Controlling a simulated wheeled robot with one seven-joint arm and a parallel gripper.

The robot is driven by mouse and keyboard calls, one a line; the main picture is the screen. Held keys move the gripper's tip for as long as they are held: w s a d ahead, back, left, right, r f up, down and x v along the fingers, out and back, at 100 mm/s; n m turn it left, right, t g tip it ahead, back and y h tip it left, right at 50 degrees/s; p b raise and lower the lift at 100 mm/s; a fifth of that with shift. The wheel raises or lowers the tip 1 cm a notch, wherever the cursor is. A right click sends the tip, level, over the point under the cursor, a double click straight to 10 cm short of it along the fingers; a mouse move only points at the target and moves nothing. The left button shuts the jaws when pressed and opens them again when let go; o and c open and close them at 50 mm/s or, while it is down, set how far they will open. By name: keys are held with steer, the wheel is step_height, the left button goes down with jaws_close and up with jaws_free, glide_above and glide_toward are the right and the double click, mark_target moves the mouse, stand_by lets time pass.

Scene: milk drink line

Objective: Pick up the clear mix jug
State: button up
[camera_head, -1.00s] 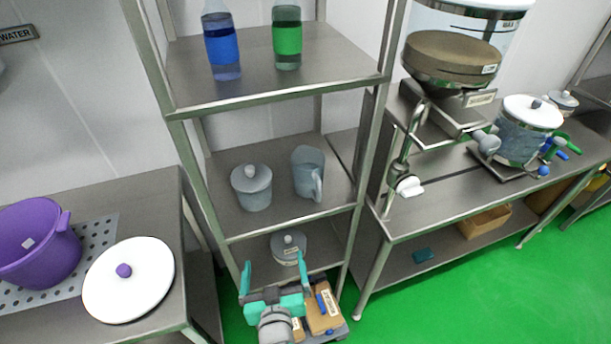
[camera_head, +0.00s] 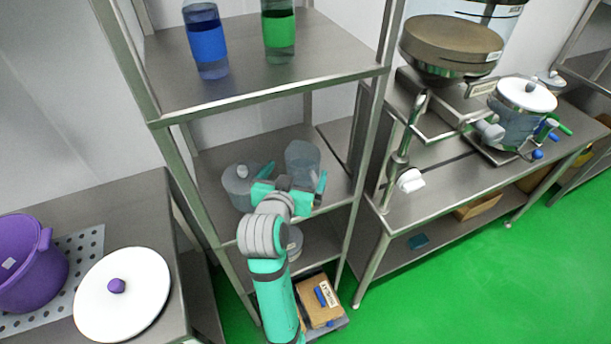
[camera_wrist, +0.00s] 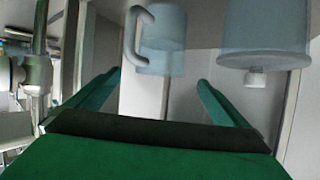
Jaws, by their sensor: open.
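The clear mix jug (camera_head: 302,157), bluish and see-through with a side handle, stands upright on the middle shelf of the metal rack. My gripper (camera_head: 295,176) is open in front of it at about shelf height, and its arm hides the jug's lower part. In the wrist view, which looks upside down, the jug (camera_wrist: 164,42) shows ahead between the two green fingers (camera_wrist: 160,80), with its handle to the left. The fingers appear short of the jug, and nothing is between them.
A clear lidded pot (camera_head: 238,188) stands just left of the jug; it also shows in the wrist view (camera_wrist: 262,30). Rack posts and the upper shelf (camera_head: 340,60) with blue and green bottles surround the space. A box (camera_head: 319,300) sits low below.

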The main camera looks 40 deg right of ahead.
mark_target(302, 160)
steer(key=shift+x, duration=4.3)
steer(key=shift+w, duration=0.1)
steer(key=c, duration=1.8)
steer(key=shift+r, duration=0.1)
steer(key=c, duration=0.3)
steer(key=shift+r, duration=0.1)
